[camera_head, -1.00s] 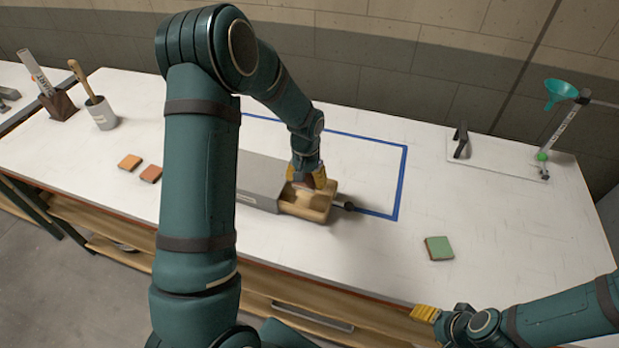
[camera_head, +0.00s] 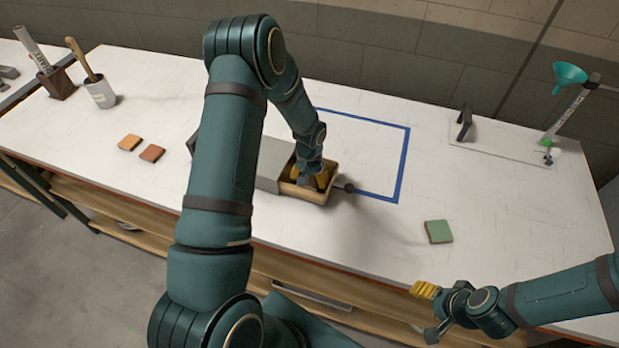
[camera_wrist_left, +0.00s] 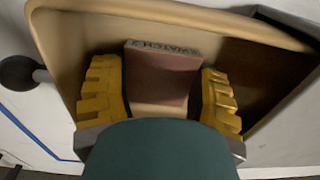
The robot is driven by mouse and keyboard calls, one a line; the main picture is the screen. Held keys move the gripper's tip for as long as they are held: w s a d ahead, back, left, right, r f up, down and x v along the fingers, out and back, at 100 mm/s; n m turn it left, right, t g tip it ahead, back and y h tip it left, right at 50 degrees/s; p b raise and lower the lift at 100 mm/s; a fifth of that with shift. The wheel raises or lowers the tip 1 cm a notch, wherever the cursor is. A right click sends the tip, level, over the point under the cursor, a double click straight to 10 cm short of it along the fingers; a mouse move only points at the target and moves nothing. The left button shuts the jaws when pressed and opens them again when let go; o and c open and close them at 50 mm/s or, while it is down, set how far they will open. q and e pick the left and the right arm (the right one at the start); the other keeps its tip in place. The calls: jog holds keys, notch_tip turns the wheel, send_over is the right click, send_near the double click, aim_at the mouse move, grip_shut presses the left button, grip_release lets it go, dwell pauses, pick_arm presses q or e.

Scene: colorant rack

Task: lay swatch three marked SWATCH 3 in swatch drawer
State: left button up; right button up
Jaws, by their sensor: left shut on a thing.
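The swatch drawer (camera_head: 322,197) is a light wooden box with a round dark knob, pulled out of a grey housing (camera_head: 270,163). My left gripper (camera_head: 316,180) reaches down inside it. In the left wrist view the gripper's yellow fingers (camera_wrist_left: 163,88) are shut on a reddish-brown swatch (camera_wrist_left: 160,75). Its edge label reads SWATCH, with the number hard to make out. The swatch is inside the drawer walls (camera_wrist_left: 60,45); whether it touches the floor I cannot tell. My right gripper (camera_head: 425,312) is off the table's front edge, its opening unclear.
An orange swatch (camera_head: 130,142) and a red-brown swatch (camera_head: 152,153) lie left of the housing. A green swatch (camera_head: 438,232) lies to the right. A blue outline (camera_head: 405,160) marks the table behind the drawer. A stand with a teal funnel (camera_head: 568,75) is at back right.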

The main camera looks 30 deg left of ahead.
aim_at(310, 180)
pick_arm(q)
jog(key=o, duration=0.7)
jog(key=shift+r, duration=0.25)
notch_tip(310, 180, up, 12)
jog(key=shift+f, duration=0.15)
dwell(0.5)
